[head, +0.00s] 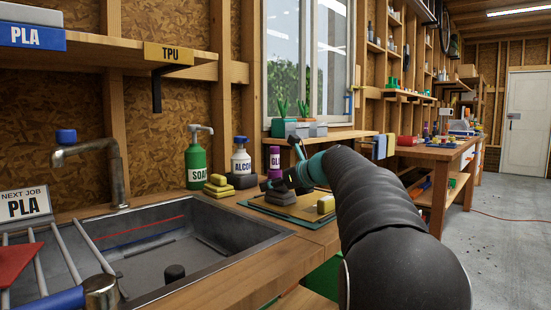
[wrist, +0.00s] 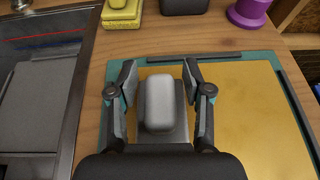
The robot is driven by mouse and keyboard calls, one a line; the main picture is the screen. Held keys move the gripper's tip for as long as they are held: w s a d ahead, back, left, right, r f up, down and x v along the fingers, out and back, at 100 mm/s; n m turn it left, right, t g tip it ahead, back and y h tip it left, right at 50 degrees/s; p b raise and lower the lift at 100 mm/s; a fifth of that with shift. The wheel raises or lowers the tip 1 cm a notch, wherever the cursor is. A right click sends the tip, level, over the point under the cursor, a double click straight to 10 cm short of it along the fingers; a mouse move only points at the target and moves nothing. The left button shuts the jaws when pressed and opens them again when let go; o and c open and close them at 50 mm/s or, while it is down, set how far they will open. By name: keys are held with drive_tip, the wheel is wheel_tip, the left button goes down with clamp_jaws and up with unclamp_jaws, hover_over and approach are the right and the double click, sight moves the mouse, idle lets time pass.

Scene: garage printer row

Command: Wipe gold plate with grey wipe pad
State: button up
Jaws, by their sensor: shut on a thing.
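The gold plate (wrist: 245,105) lies flat on a teal mat (wrist: 262,58) on the wooden bench, right of the sink. It also shows in the head view (head: 300,214), partly hidden by my arm. The grey wipe pad (wrist: 157,100), with a raised block-like grip, is over the plate's left part. In the head view the pad (head: 281,197) looks to be at the plate's surface; exact contact cannot be told. My gripper (wrist: 160,74) is shut on the pad's grip, one finger on each side. The pad's near end is hidden by my gripper.
The sink (head: 190,250) lies left of the plate. Yellow sponges (head: 218,187), a green soap bottle (head: 199,160), an alcohol bottle (head: 241,158) and a purple glue bottle (head: 275,160) stand behind. Dark strips edge the mat.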

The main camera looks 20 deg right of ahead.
drive_tip(key=shift+s+a, duration=0.35)
drive_tip(key=shift+a, duration=0.45)
drive_tip(key=r+p, duration=0.2)
drive_tip(key=shift+d+r, duration=0.2)
drive_tip(key=shift+r, duration=0.2)
drive_tip(key=shift+a+r+p, duration=0.2)
drive_tip(key=shift+r+p, duration=0.3)
drive_tip(key=shift+p, duration=0.15)
drive_tip(key=shift+r, duration=2.15)
